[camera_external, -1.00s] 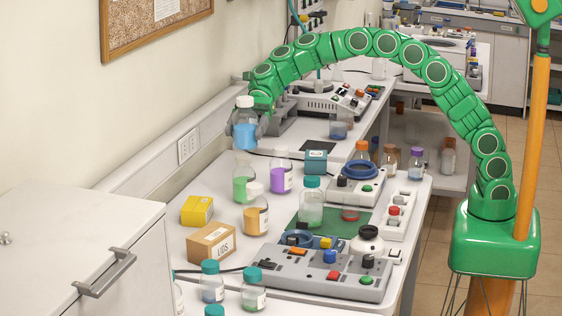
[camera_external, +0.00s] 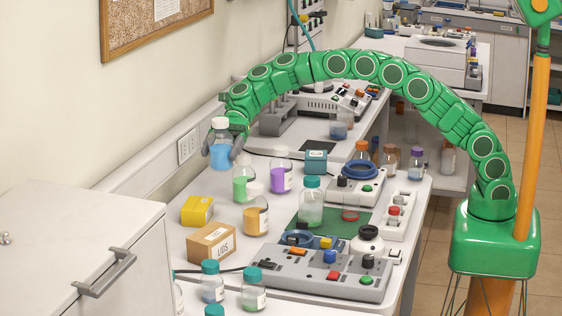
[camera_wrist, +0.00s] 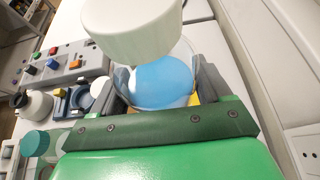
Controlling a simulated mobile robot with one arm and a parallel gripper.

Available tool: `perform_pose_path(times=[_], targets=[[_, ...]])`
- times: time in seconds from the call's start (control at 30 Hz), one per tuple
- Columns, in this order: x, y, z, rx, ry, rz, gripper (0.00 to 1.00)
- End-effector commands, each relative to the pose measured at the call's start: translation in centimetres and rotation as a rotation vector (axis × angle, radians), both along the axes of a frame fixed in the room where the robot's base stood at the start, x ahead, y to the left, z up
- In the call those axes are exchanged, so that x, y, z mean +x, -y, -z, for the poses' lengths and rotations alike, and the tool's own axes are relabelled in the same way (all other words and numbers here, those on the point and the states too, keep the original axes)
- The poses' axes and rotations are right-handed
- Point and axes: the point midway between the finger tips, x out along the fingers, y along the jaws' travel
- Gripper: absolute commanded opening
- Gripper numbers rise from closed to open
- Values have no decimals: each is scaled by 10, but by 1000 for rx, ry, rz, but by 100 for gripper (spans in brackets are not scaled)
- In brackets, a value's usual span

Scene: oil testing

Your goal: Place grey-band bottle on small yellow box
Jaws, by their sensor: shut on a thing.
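A clear bottle with a white cap and blue liquid (camera_external: 221,157) is held upright in the air in the external view. My gripper (camera_external: 222,148) is shut on it; the bottle also fills the middle of the wrist view (camera_wrist: 160,80) between the grey fingers (camera_wrist: 165,88). I cannot make out a grey band on it. The small yellow box (camera_external: 197,211) lies on the white bench below and slightly left of the bottle, with its top clear. In the wrist view only slivers of yellow show behind the bottle.
A brown cardboard box (camera_external: 211,243) stands just in front of the yellow box. Bottles with green (camera_external: 242,185), orange (camera_external: 256,212) and purple (camera_external: 281,176) contents stand to its right. The wall with a socket (camera_external: 187,147) is close on the left.

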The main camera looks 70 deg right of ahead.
Motion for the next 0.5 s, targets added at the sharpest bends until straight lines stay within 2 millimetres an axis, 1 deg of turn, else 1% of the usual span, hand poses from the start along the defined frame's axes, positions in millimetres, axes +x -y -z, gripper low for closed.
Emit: perform_pose_path(times=[0.03,0.27,0.4,0.5], targets=[[5,-2,4,-1,-1,0,30],[22,-10,11,0,1,0,30],[31,-14,24,-1,-2,0,30],[38,-16,30,0,1,0,30]])
